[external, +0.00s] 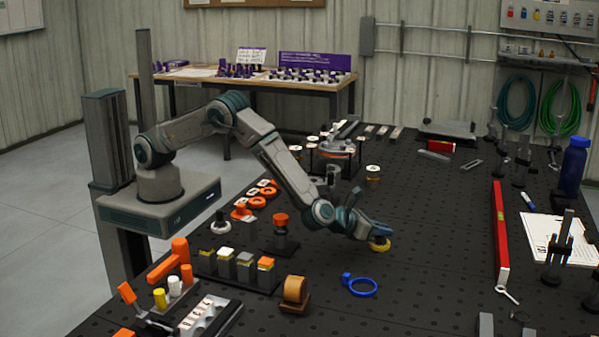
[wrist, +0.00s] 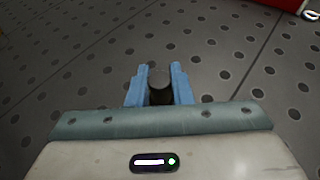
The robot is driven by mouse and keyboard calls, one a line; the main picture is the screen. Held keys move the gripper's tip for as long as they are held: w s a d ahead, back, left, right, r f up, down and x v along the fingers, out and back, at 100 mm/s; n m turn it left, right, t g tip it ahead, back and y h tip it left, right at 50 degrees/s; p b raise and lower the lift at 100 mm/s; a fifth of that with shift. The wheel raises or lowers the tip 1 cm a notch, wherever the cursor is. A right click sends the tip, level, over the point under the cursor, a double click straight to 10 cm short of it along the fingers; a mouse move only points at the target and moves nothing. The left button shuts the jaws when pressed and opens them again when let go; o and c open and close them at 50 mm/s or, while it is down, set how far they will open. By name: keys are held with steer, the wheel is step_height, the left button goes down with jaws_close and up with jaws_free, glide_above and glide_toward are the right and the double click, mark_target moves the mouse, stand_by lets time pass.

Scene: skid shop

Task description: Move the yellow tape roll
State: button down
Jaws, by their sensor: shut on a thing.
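The yellow tape roll (external: 380,246) is at the tips of my gripper (external: 377,238) in the external view, over the black perforated table. My gripper points down and is shut on the roll, and its fingers hide part of it. I cannot tell whether the roll touches the table. In the wrist view, the blue fingers of my gripper (wrist: 160,88) are close together with a small dark rounded shape between them. No yellow shows there.
The table between my gripper and the level is clear.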

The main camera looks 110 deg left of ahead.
steer(key=shift+d, duration=3.2)
steer(key=c, duration=1.2)
jaws_free()
steer(key=b+v, duration=0.3)
steer(key=v, duration=1)
steer(key=shift+s+d+b, duration=0.25)
steer(key=shift+s+b, duration=0.05)
steer(key=shift+b, duration=0.1)
steer(key=shift+r, duration=0.1)
